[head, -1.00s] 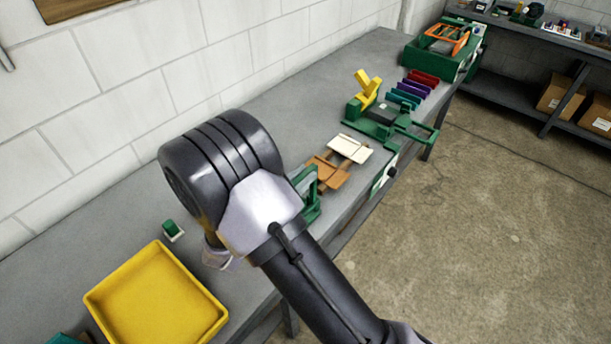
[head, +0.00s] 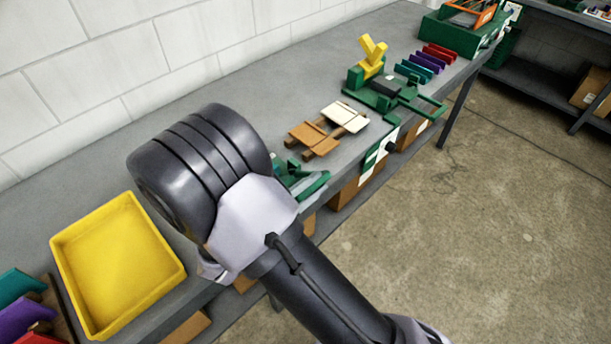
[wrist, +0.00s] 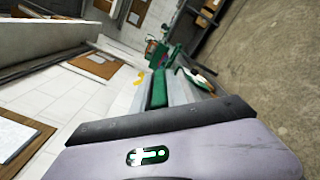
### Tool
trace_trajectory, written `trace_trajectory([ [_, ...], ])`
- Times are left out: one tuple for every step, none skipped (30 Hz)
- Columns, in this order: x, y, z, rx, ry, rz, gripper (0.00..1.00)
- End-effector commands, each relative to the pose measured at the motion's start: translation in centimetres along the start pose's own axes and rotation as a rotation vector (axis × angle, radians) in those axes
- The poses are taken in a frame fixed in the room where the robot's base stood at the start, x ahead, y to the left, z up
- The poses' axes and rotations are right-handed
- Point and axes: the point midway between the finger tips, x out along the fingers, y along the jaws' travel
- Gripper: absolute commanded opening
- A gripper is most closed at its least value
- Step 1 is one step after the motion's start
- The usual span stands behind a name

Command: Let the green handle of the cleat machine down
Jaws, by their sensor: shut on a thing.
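My gripper (wrist: 160,118) fills the bottom of the wrist view as a pale housing with a dark front edge. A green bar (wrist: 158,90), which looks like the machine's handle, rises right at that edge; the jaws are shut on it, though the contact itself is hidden. In the head view my arm covers most of the cleat machine. Part of its green frame (head: 312,185) shows low at the bench's front edge, to the right of my arm. Only a pale bit of my wrist end (head: 212,268) shows below the arm's dark joint.
A yellow tray (head: 118,265) stands left of my arm. Brown and white panels (head: 345,117) and a green machine with a yellow lever (head: 372,55) stand further along the grey bench (head: 250,95). Coloured plates (head: 415,70) stand beyond. The concrete floor (head: 500,200) at right is clear.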

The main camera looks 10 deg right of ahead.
Motion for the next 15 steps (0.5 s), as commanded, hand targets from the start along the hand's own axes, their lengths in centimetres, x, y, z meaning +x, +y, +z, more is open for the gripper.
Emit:
trace_trajectory([
  [0.0, -1.4, -0.6, 0.039, 0.0, 0.0, 0.0],
  [0.0, -1.9, -0.7, 0.068, 0.0, 0.0, 0.0],
  [0.0, -2.5, -0.8, 0.106, 0.0, 0.0, 0.0],
  [0.0, -3.0, -0.9, 0.135, 0.0, 0.0, 0.0],
  [0.0, -3.5, -1.0, 0.164, 0.0, 0.0, 0.0],
  [0.0, -4.1, -1.2, 0.201, 0.0, 0.0, 0.0],
  [0.0, -4.6, -1.4, 0.229, 0.0, 0.0, 0.0],
  [0.0, -5.0, -1.5, 0.256, 0.0, 0.0, 0.0],
  [0.0, -5.6, -1.7, 0.294, 0.0, 0.0, 0.0],
  [0.0, -6.0, -1.9, 0.32, 0.0, 0.0, 0.0],
  [0.0, -6.4, -2.1, 0.346, 0.001, 0.0, 0.0],
  [0.0, -6.9, -2.3, 0.379, 0.001, 0.0, 0.0],
  [0.0, -7.2, -2.5, 0.404, 0.001, 0.0, 0.0],
  [0.0, -7.5, -2.7, 0.428, 0.001, 0.0, 0.0],
  [0.0, -7.9, -2.9, 0.458, 0.001, 0.0, 0.0],
])
